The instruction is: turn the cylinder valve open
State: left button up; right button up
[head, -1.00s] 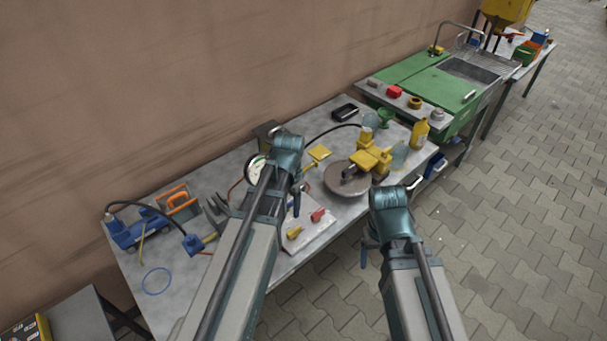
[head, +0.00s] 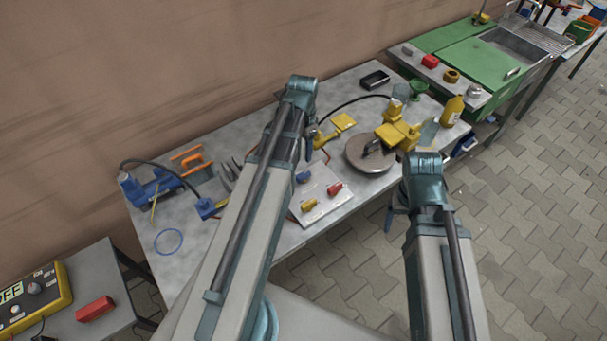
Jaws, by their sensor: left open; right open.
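I cannot make out with certainty which part is the cylinder valve. On the grey workbench (head: 190,240) lies a pale plate (head: 322,205) with blue, yellow and red knobs or levers. Behind it stands a yellow fitting (head: 344,122). To its right is a round grey disc (head: 369,154) with a dark handle, beside a yellow device (head: 408,132). My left gripper (head: 309,138) is over the back of the bench near the yellow fitting, mostly hidden by its wrist. My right gripper (head: 389,217) hangs past the bench's front edge, partly hidden. Both are open, and I see nothing held.
A blue tool (head: 150,188), an orange-handled item (head: 190,160) and a blue ring (head: 168,241) lie on the bench's left. A yellow bottle (head: 453,110) stands at its right end. A yellow meter (head: 33,296) and red block (head: 95,309) are at lower left.

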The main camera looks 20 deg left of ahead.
aim_at(303, 174)
pick_arm(q)
notch_tip(303, 174, down, 11)
jog(key=b, duration=1)
grip_shut()
